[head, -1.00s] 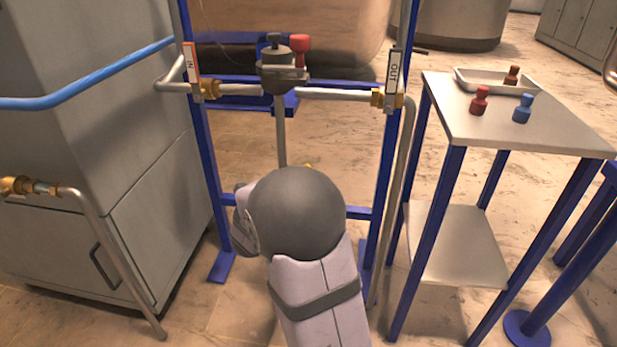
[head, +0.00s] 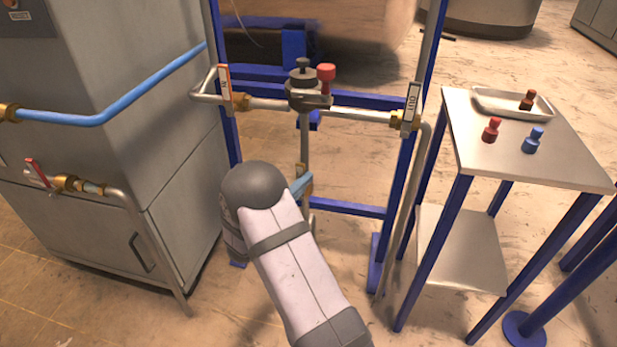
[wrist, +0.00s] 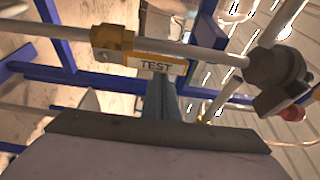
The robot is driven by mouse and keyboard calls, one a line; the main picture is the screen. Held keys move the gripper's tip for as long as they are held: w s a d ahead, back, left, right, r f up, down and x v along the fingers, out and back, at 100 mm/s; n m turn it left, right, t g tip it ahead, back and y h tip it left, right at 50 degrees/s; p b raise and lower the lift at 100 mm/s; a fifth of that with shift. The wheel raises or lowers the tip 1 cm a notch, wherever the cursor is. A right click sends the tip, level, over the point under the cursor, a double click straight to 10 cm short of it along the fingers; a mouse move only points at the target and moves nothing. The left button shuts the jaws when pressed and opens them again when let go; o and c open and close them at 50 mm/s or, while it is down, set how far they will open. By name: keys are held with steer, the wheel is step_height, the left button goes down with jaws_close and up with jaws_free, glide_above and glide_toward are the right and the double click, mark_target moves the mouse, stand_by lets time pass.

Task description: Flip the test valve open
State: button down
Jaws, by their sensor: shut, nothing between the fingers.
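The test valve is a brass fitting (wrist: 112,42) on a grey pipe. Its handle carries a white TEST label (wrist: 156,65) with yellow edges, and in the wrist view it runs roughly alongside the pipe. In the head view the valve (head: 303,171) shows small and partly covered, low on the vertical pipe below the red-knobbed fitting. My gripper (wrist: 163,80) is shut and empty, its blue-grey fingers just below the TEST label. I cannot tell whether they touch the handle. In the head view the fingers (head: 300,186) show beside the valve, the rest hidden behind my arm.
The IN valve handle (head: 225,88) and OUT valve handle (head: 412,103) flank the red-knobbed fitting (head: 310,88) on the blue frame (head: 398,190). A grey cabinet (head: 110,130) stands left, a side table (head: 510,165) with small plugs and a tray right.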

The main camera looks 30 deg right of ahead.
steer(key=shift+w+a, duration=0.2)
steer(key=shift+w, duration=0.05)
stand_by(0.3)
steer(key=s+d+p, duration=0.2)
steer(key=s+d, duration=0.1)
steer(key=v, duration=1)
steer(key=shift+s+p, duration=0.2)
steer(key=shift+p, duration=0.15)
steer(key=shift+d, duration=0.1)
